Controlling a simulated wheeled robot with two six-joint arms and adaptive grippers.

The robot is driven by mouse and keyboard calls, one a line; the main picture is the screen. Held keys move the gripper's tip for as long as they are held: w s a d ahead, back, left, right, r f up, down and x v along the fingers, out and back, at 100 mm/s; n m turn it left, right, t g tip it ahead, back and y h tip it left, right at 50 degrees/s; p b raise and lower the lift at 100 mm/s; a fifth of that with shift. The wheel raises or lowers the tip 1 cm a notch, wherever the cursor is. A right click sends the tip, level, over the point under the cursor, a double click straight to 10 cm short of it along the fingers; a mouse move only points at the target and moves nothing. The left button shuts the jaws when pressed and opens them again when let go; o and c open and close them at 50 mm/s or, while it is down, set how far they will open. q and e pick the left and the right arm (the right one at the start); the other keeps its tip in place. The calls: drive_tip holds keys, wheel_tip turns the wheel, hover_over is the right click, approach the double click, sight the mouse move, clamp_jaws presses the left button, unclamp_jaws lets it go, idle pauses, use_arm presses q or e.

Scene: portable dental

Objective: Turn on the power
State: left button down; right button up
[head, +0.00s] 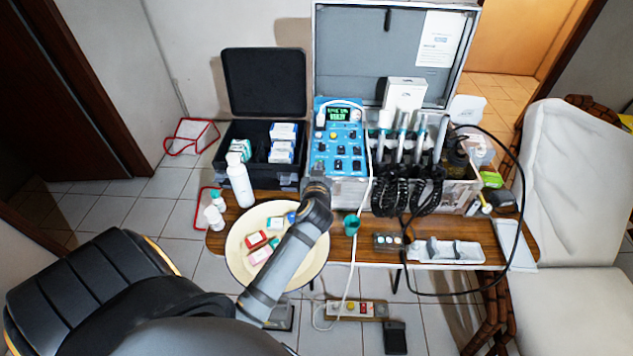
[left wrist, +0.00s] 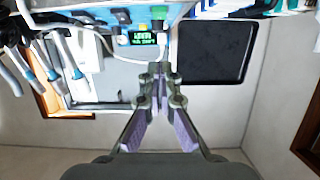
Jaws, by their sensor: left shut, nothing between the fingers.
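The portable dental unit's blue control panel (head: 337,143) stands upright at the middle of the table. It has knobs, buttons and a lit green display (head: 338,114). My left gripper (head: 317,185) is at the lower left of the panel, with the arm reaching up from the lower left. In the left wrist view, which looks upside down, the gripper (left wrist: 158,70) is shut and empty, its fingertips close together. The display (left wrist: 143,39) shows lit green text there, beyond the fingers. I cannot tell whether the fingertips touch the panel. My right gripper is out of view.
Corded handpieces (head: 407,160) stand right of the panel. A black case (head: 264,85) is open at the left. A white bottle (head: 240,180) and a round tray (head: 240,262) with small boxes stand near my left arm. A power strip (head: 357,309) lies below the table.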

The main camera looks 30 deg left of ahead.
use_arm(q)
drive_tip(key=s+d, duration=0.2)
drive_tip(key=s, duration=0.1)
drive_tip(key=shift+f+b, duration=0.1)
drive_tip(key=shift+b, duration=0.25)
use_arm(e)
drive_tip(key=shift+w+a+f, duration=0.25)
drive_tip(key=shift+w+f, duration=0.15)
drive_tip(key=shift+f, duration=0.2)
use_arm(q)
drive_tip(key=shift+a, duration=0.1)
drive_tip(key=shift+s, duration=0.1)
